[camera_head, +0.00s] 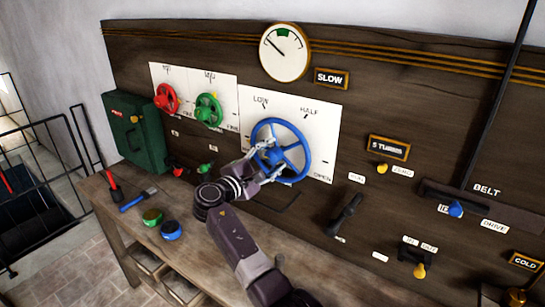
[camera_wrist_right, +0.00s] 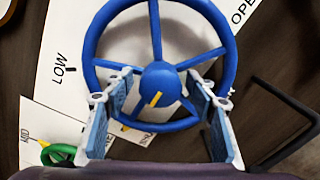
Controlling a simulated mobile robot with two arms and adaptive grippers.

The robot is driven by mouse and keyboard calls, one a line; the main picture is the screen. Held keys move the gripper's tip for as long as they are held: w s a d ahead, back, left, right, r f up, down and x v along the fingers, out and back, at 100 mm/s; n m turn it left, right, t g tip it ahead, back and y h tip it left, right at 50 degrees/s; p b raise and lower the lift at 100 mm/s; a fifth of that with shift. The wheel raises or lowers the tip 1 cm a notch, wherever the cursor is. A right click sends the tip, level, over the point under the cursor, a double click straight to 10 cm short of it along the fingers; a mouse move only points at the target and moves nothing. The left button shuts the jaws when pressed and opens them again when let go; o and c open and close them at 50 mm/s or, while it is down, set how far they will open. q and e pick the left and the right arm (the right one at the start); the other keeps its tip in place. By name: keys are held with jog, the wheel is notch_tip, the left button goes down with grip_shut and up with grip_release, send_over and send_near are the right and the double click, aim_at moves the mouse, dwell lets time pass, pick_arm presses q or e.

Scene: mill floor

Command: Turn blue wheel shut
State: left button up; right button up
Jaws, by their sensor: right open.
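The blue wheel (camera_head: 292,152) is a spoked handwheel on a white panel with the labels LOW, HALF and OPEN around it. In the right wrist view the wheel (camera_wrist_right: 160,82) fills the upper middle, and its hub bears a short yellow mark. My right gripper (camera_head: 271,160) is in front of the wheel's lower left part. In the wrist view the gripper (camera_wrist_right: 162,100) is open, its two fingers apart on either side of the hub, overlapping the lower rim. I cannot tell whether they touch the wheel. My left gripper is not in view.
A red wheel (camera_head: 166,98) and a green wheel (camera_head: 208,110) are left of the blue one. A round gauge (camera_head: 284,52) is above. A black lever (camera_head: 345,215) sticks out at lower right. The bench (camera_head: 165,250) below holds tools and two round pucks.

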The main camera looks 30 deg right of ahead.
jog(key=v, duration=1.2)
